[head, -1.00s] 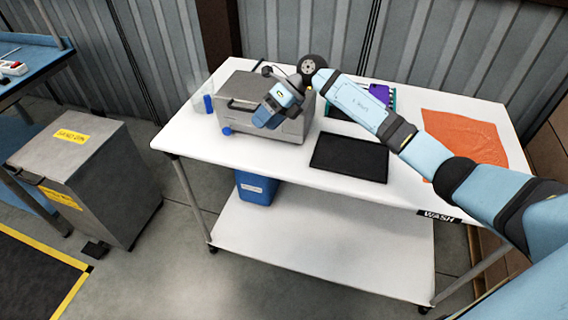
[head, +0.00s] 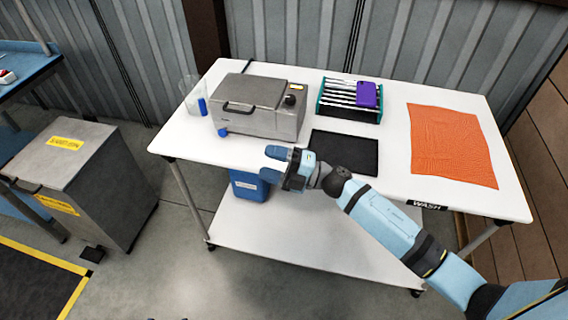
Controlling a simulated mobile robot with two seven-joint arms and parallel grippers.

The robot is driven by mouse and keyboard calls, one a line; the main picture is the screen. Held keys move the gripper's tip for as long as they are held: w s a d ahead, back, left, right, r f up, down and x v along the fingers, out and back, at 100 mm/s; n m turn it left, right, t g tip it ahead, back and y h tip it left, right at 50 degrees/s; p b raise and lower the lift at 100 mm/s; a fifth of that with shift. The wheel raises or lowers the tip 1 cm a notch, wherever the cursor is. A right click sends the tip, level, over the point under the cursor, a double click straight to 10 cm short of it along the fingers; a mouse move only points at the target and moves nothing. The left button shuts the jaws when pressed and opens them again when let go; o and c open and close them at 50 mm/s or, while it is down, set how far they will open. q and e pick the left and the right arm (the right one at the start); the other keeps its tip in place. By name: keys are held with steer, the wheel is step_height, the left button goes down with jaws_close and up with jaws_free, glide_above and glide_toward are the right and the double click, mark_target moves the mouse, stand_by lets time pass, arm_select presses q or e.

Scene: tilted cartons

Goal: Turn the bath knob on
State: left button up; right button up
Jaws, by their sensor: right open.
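The bath is a grey metal box (head: 262,122) with a closed lid and a dark handle, standing on the white table at its back left. A small black knob (head: 290,100) sits on its top at the right end. Its setting is too small to tell. A blue piece (head: 222,132) sticks out low at the bath's front left corner. My right gripper (head: 272,164) is open and empty, in front of the bath and near the table's front edge, apart from the knob. My left gripper is out of view.
A black mat (head: 343,152) lies right of the bath. Behind it stands a teal rack (head: 350,112) with a purple item (head: 369,94). An orange cloth (head: 452,145) lies at right. A clear container (head: 188,88) and blue bottle (head: 202,106) stand left. A blue bin (head: 250,188) sits below.

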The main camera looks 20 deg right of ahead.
steer(key=shift+s+d+f+m+t+h, duration=0.1)
steer(key=shift+s+d+m+t+h, duration=0.15)
steer(key=shift+m+t, duration=0.35)
steer(key=shift+s+d+f+m+t+h, duration=0.15)
steer(key=shift+s+d+m+t, duration=0.1)
steer(key=shift+m+t, duration=0.35)
